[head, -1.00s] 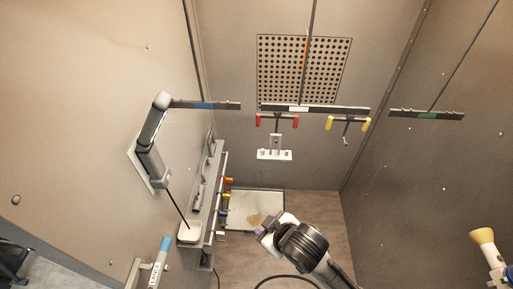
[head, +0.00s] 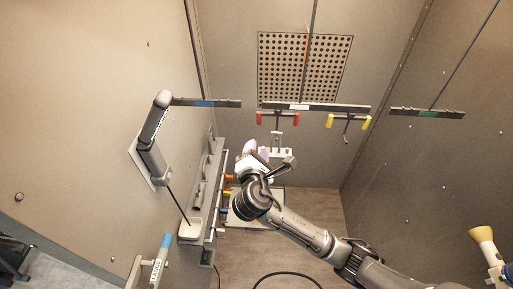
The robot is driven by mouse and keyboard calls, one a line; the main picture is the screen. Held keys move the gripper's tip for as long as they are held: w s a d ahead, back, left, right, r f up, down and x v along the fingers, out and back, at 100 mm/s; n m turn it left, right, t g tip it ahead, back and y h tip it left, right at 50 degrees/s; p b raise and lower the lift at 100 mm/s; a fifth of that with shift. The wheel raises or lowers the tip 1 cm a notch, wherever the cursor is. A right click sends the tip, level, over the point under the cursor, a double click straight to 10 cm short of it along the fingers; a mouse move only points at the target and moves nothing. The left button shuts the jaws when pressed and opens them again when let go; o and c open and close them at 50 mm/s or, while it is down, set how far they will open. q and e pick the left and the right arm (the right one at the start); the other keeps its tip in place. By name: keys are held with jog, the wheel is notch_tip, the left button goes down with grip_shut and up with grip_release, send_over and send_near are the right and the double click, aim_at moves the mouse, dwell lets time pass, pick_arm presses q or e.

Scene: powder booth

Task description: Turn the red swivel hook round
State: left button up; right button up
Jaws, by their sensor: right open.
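The red swivel hook (head: 277,120) hangs under the middle dark bar at the back of the booth, with a red grip at each end. A pale bracket-like part (head: 282,153) hangs below it, partly hidden by my right arm. My right gripper (head: 257,150) is open, below and slightly left of the red hook in the picture, and appears apart from it. Its jaws look empty, with pale purple pads, though the arm hides part of them. My left gripper is not in view.
A yellow swivel hook (head: 347,123) hangs to the right on the same bar (head: 330,108). A perforated panel (head: 304,68) is behind. A shelf rail (head: 206,205) with a white tray (head: 190,231) runs along the left wall. A labelled lance (head: 160,262) stands front left.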

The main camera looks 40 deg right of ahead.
aim_at(259, 121)
jog(key=w+d+n+b, duration=0.1)
jog(key=w+n+b, duration=0.1)
jog(key=n, duration=0.1)
jog(key=w+d+n+b, duration=0.2)
jog(key=n, duration=0.1)
jog(key=w+d+n+h+b, duration=0.1)
jog(key=d+n+b, duration=0.1)
jog(key=n, duration=0.1)
jog(key=shift+w+r+t, duration=0.3)
jog(key=shift+w+r, duration=0.05)
jog(key=shift+w, duration=0.05)
jog(key=shift+w+d+r+n+p, duration=0.2)
jog(key=shift+w+d+p, duration=0.25)
jog(key=shift+w, duration=0.15)
jog(key=shift+w+d+r+n+p, duration=0.1)
jog(key=shift+w+d+r+p, duration=0.1)
jog(key=shift+w+d+p, duration=0.35)
jog(key=shift+w+d, duration=0.2)
jog(key=shift+w, duration=0.25)
jog(key=shift+w+d+f, duration=0.1)
jog(key=shift+f, duration=0.05)
jog(key=shift+d, duration=0.1)
jog(key=c, duration=0.6)
